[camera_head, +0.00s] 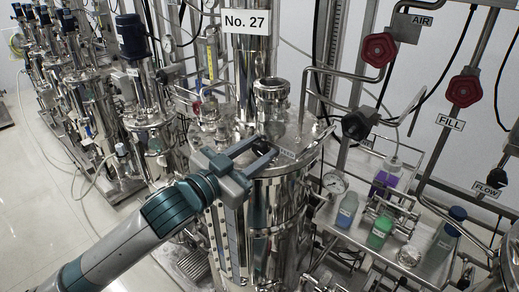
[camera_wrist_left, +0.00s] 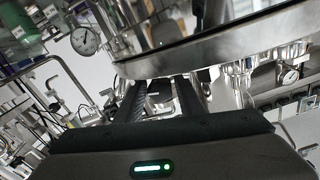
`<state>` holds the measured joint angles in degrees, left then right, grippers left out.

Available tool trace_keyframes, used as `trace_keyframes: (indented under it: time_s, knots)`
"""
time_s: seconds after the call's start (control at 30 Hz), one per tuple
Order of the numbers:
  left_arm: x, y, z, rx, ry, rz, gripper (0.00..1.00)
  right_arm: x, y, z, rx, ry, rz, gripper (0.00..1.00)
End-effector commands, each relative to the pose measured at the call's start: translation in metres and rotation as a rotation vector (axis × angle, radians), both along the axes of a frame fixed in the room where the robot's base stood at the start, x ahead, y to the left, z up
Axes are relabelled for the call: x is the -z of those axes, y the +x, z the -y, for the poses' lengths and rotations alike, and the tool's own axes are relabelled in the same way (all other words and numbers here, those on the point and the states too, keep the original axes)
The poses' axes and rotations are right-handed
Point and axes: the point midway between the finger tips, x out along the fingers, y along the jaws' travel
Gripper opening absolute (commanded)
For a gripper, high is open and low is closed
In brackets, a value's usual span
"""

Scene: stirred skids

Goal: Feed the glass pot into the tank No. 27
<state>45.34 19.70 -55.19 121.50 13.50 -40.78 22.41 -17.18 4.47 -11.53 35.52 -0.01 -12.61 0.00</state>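The steel tank No. 27 (camera_head: 287,197) stands in the middle of the head view, under a "No. 27" sign (camera_head: 246,22). A round steel port (camera_head: 271,97) rises from its lid. My left gripper (camera_head: 264,147) reaches over the tank's lid from the lower left. Its two fingers are apart, and they also show apart in the left wrist view (camera_wrist_left: 160,92). A small clear glass vessel (camera_head: 408,256), possibly the glass pot, stands on the shelf at the lower right, away from the gripper. My right gripper is not in view.
Bottles with purple (camera_head: 383,182), blue (camera_head: 347,210) and green (camera_head: 380,232) contents stand on the right shelf. Red valve wheels (camera_head: 379,49) and pipes crowd the right. A row of similar tanks (camera_head: 146,122) stands at the left; the floor (camera_head: 40,200) beside them is clear.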

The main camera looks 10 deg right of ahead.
Motion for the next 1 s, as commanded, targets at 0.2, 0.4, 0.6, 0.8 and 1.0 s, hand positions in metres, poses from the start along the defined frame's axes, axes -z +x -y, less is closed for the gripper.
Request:
trace_keyframes:
  time_s: [0.2,0.4,0.6,0.8,1.0]
  knots:
    - [0.001,-0.002,-0.002,0.000,-0.001,-0.001,0.35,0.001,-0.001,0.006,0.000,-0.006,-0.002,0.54]
    - [0.002,-0.012,-0.015,-0.001,-0.001,-0.001,0.35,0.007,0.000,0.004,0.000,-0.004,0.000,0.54]
    - [0.003,-0.032,-0.041,0.000,0.000,0.001,0.35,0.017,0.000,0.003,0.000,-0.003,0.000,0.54]
    - [0.003,-0.056,-0.073,0.000,0.001,0.002,0.35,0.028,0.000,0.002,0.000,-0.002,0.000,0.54]
    - [0.003,-0.078,-0.102,-0.001,0.001,0.000,0.35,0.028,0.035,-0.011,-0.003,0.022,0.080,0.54]
